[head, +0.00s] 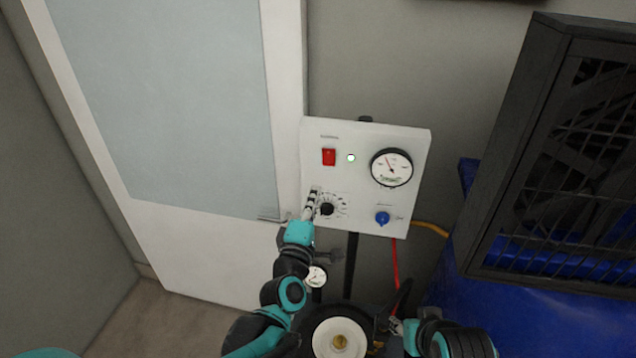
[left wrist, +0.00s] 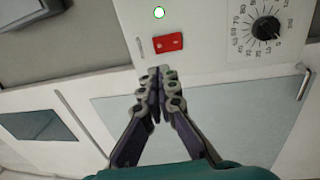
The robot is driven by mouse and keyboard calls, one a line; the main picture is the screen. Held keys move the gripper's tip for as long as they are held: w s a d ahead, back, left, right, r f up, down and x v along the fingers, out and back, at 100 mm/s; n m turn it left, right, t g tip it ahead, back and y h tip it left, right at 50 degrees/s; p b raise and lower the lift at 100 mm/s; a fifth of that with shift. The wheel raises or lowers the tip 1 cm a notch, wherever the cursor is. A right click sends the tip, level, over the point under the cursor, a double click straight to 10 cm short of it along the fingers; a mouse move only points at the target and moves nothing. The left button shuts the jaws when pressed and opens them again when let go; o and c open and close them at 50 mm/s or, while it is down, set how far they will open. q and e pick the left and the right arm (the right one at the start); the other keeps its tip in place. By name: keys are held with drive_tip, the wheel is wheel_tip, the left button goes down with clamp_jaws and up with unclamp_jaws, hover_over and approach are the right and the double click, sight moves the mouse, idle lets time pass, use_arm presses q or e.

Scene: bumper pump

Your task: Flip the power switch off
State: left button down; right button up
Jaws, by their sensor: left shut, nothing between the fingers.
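The red power switch (head: 329,157) sits at the upper left of a white control panel (head: 345,132). In the left wrist view the red switch (left wrist: 168,42) is just beyond my fingertips, apart from them in the picture. A small lit green-white lamp (head: 351,158) is to its right; the lamp (left wrist: 158,12) also shows in the left wrist view. My left gripper (head: 314,196) is in front of the panel, below the switch, beside the black dial. In the left wrist view my left gripper (left wrist: 157,74) is shut and empty. My right gripper (head: 396,326) is low down, small and unclear.
The panel also holds a black dial (head: 327,209), a round gauge (head: 391,167) and a blue knob (head: 382,218). A red hose (head: 396,262) hangs below. A door (head: 165,110) is left; a dark framed fan unit (head: 560,150) is right.

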sight(328, 153)
use_arm(q)
drive_tip(key=p+x, duration=0.2)
drive_tip(key=x, duration=1)
drive_tip(key=shift+w, duration=0.25)
drive_tip(key=shift+w+d+r+b, duration=0.15)
drive_tip(key=shift+w+b, duration=0.25)
drive_tip(key=shift+b, duration=0.05)
drive_tip(key=shift+r, duration=0.1)
drive_tip(key=shift+s, duration=0.15)
